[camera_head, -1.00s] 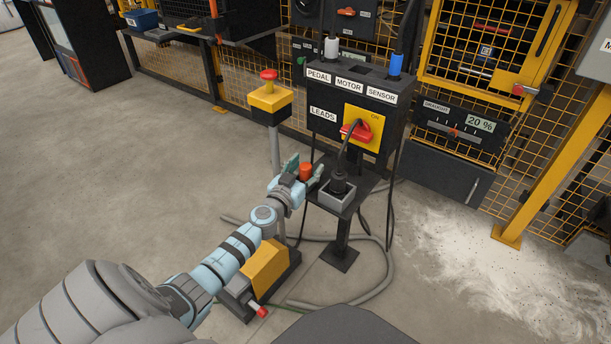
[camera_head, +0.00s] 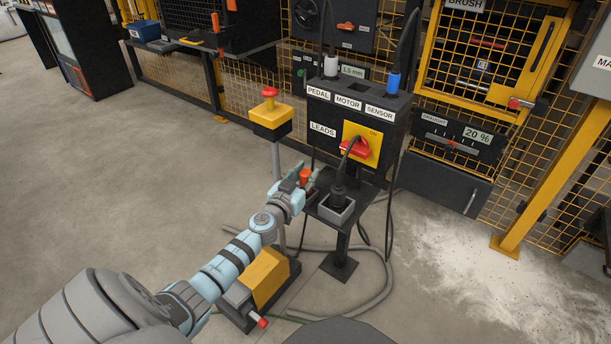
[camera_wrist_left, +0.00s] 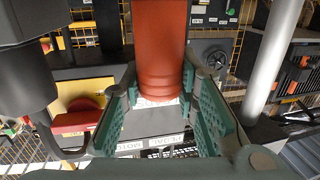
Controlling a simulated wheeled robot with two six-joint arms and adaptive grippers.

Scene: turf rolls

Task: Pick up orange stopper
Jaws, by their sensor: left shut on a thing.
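The orange stopper (camera_head: 305,176) is between the fingers of my left gripper (camera_head: 306,179), beside the black control pedestal. In the left wrist view the stopper (camera_wrist_left: 161,50) is a ribbed orange-red cylinder with the green finger pads of my left gripper (camera_wrist_left: 165,105) on either side of it. The left gripper is shut on the stopper. From the head, the fingers hide part of the stopper, and I cannot tell whether its lower end touches the shelf. My right gripper is not in view.
The pedestal (camera_head: 341,132) bears a red switch (camera_head: 354,149) and a PEDAL, MOTOR, SENSOR panel. A grey socket box (camera_head: 336,208) with a black plug stands close right of the gripper. A yellow emergency-stop box (camera_head: 271,117) stands behind left. The floor at left is clear.

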